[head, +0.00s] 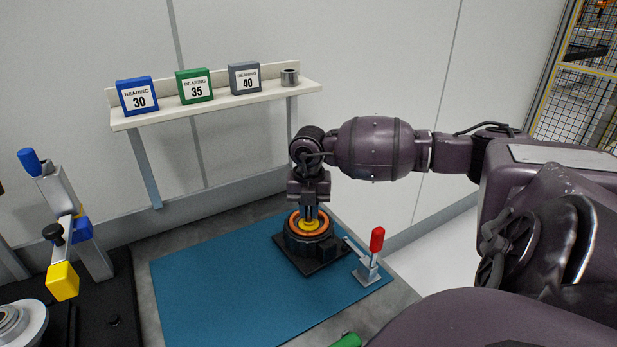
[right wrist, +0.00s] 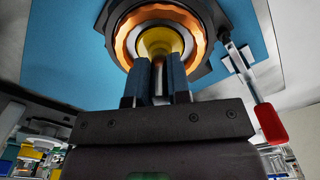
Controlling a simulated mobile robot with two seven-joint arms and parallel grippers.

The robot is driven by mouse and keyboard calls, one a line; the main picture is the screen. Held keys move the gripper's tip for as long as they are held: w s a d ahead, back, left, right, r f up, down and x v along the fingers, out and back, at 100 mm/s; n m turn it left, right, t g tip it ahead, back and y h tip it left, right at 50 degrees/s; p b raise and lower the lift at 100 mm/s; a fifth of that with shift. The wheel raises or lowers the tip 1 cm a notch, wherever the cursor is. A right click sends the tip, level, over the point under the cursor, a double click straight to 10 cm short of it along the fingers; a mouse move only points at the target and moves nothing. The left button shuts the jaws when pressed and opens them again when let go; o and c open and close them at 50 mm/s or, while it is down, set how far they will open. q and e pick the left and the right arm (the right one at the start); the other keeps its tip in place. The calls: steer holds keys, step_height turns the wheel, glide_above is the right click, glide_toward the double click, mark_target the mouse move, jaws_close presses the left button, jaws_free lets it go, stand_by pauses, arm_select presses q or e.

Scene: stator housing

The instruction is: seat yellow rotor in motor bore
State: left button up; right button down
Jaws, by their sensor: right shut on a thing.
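The motor housing (head: 290,244) is a dark round stator with copper-orange windings on a black base plate, resting on the blue mat. The yellow rotor (head: 309,225) shows inside the ring of windings, and in the right wrist view the rotor (right wrist: 160,42) sits in the middle of the bore. My right gripper (head: 310,208) is directly above the housing, pointing down. Its fingers (right wrist: 159,82) are shut on the rotor's shaft. How deep the rotor sits is hidden by the windings and fingers. My left gripper is not in view.
A toggle clamp with a red handle (head: 377,239) stands right beside the housing. A blue mat (head: 205,285) has free room left of it. A shelf (head: 215,112) with bearing boxes is behind. A press-like fixture with a yellow block (head: 62,281) stands at left. A green object (head: 347,340) is at the front edge.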

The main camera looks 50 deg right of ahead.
steer(key=shift+f, duration=0.6)
stand_by(0.6)
steer(key=c, duration=0.7)
jaws_free()
steer(key=shift+c, duration=0.5)
steer(key=shift+o, duration=0.9)
stand_by(1.3)
